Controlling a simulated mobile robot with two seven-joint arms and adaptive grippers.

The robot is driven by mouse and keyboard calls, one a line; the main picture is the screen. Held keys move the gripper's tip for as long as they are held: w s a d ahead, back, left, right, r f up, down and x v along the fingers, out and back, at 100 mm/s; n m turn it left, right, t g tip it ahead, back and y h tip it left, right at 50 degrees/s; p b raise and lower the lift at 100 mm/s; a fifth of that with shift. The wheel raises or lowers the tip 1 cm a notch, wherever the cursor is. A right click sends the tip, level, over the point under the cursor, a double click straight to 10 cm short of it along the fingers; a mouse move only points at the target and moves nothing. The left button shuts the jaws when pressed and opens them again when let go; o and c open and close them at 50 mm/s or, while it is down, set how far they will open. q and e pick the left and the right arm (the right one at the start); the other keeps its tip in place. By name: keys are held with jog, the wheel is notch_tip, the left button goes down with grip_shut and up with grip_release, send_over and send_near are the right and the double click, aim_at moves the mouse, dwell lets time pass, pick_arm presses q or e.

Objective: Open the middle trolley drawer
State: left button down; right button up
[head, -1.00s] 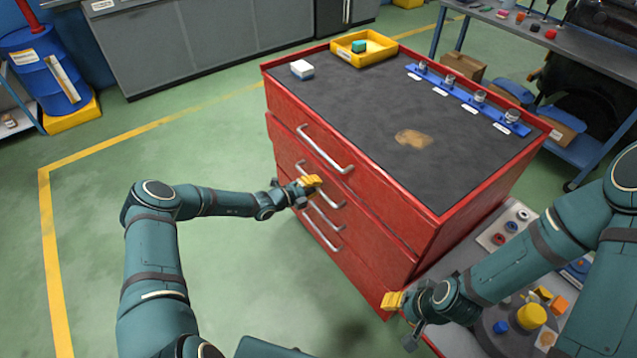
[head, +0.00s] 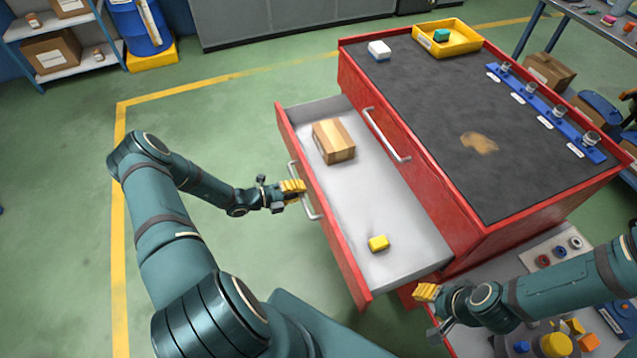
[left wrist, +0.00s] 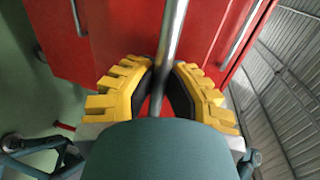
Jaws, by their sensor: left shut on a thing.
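The red trolley (head: 515,235) stands at the right in the head view, with its middle drawer (head: 368,205) pulled well out to the left. Inside the drawer lie a brown box (head: 333,141) and a small yellow block (head: 379,244). The closed top drawer's handle (head: 388,135) shows above it. My left gripper (head: 298,189) is at the open drawer's front, shut on the drawer handle (left wrist: 171,40), which passes between its yellow fingers in the left wrist view. My right gripper (head: 422,292) is near the trolley's front corner, its fingers too small to judge.
On the trolley top are a white box (head: 379,50), a yellow tray (head: 447,38) and a blue rack (head: 548,110). A bench (head: 470,335) with small parts lies under my right arm. The green floor left of the drawer is clear.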

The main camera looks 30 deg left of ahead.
pick_arm(q)
jog(key=shift+f+v, duration=0.2)
jog(key=shift+v, duration=0.7)
jog(key=shift+f+v, duration=0.2)
jog(key=shift+v, duration=0.7)
jog(key=c, duration=1)
grip_release()
jog(key=v, duration=1.2)
jog(key=shift+s, duration=0.1)
